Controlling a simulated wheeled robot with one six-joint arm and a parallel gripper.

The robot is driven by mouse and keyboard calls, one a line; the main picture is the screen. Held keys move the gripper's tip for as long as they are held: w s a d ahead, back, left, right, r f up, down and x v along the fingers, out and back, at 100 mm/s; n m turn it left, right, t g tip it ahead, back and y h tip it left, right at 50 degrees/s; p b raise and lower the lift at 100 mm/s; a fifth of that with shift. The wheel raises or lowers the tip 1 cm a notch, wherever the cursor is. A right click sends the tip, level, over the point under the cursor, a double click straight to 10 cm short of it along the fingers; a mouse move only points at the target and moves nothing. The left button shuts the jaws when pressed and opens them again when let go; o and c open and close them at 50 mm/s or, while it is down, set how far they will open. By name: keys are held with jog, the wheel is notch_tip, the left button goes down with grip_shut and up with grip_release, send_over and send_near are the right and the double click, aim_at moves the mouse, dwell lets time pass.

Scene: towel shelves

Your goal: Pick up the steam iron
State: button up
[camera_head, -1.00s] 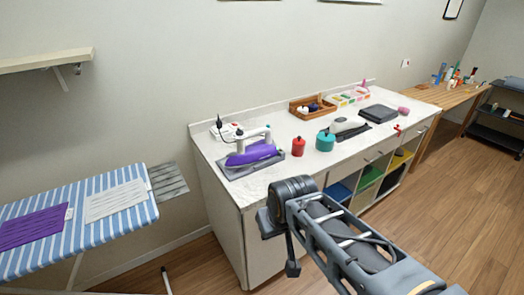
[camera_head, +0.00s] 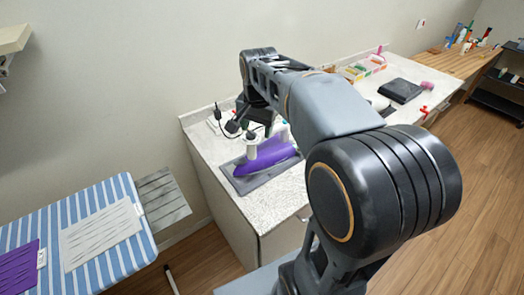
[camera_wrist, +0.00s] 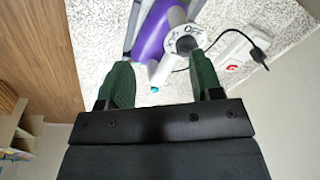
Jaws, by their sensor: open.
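The steam iron (camera_head: 266,158) has a purple body and a white handle. It rests on a dark grey mat (camera_head: 248,185) at the near left end of the white speckled counter. In the wrist view the iron (camera_wrist: 153,38) shows at the top centre, with a white dial marked OFF at its handle. My gripper (camera_head: 241,130) is above the iron's handle end in the head view. In the wrist view its two green fingers (camera_wrist: 158,68) are apart, with nothing gripped between them. Part of the handle is hidden behind my arm in the head view.
A white socket box with a red switch and black plug (camera_wrist: 240,48) lies beside the iron. A black folded item (camera_head: 400,91) and a colourful tray (camera_head: 362,68) are farther along the counter. A striped ironing board (camera_head: 75,235) stands at the left.

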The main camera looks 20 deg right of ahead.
jog(key=w+d+r+m+g, duration=0.1)
jog(key=w+d+m+g, duration=0.1)
jog(key=w+d+m, duration=0.4)
jog(key=f, duration=0.5)
jog(key=w+f, duration=0.1)
jog(key=f, duration=0.1)
jog(key=shift+a+f+p, duration=0.15)
jog(key=shift+p, duration=0.25)
jog(key=p, duration=0.1)
send_over(261, 149)
jog(key=shift+s+d+f, duration=0.15)
jog(key=shift+f, duration=0.9)
jog(key=shift+s+d+f, duration=0.1)
jog(key=shift+s+f, duration=0.05)
jog(key=shift+f, duration=0.9)
jog(key=shift+s+d+f, duration=0.15)
jog(key=shift+f, duration=0.9)
jog(key=shift+c, duration=0.3)
grip_shut()
jog(key=shift+w+r, duration=0.1)
jog(key=shift+r, duration=0.05)
